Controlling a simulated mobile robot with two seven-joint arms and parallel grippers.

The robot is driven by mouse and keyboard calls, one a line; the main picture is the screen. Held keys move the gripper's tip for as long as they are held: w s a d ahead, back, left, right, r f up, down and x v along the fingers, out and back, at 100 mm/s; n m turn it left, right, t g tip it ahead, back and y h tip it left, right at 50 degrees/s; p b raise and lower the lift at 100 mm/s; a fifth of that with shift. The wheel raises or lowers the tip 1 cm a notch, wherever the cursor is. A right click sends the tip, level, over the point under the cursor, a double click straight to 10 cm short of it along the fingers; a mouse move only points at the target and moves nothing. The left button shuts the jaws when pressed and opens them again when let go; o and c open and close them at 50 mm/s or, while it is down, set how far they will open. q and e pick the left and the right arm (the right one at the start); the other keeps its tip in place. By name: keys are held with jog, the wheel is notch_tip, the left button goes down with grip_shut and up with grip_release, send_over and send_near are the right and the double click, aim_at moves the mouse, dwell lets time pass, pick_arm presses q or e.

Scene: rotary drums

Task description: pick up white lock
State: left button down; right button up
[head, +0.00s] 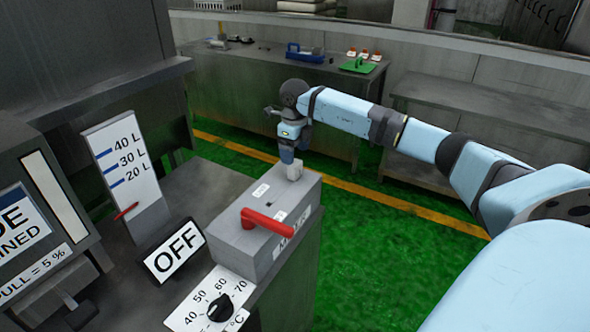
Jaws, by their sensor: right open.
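A small pale block (295,172), which looks like the white lock, stands upright on top of a grey box (236,237) near its far right end. My right gripper (288,158) reaches in from the right and points down just above the block. It is open, and its fingertips are at or very near the top of the block. I cannot tell whether they touch it or straddle it. My left gripper is not in view.
A red lever handle (267,220) lies across the box. Beside it are an OFF sign (174,254), a black dial knob (220,308) and a litre scale (124,165). A bench with a blue toolbox (305,53) and green tray (358,65) stands behind, across green floor.

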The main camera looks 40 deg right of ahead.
aim_at(295, 166)
jog(key=f, duration=0.1)
jog(key=f+p, duration=0.1)
jog(key=f, duration=0.3)
jog(key=shift+s+a, duration=0.25)
jog(key=shift+s, duration=0.05)
jog(key=c, duration=1)
jog(key=shift+r, duration=0.1)
jog(key=shift+c, duration=0.2)
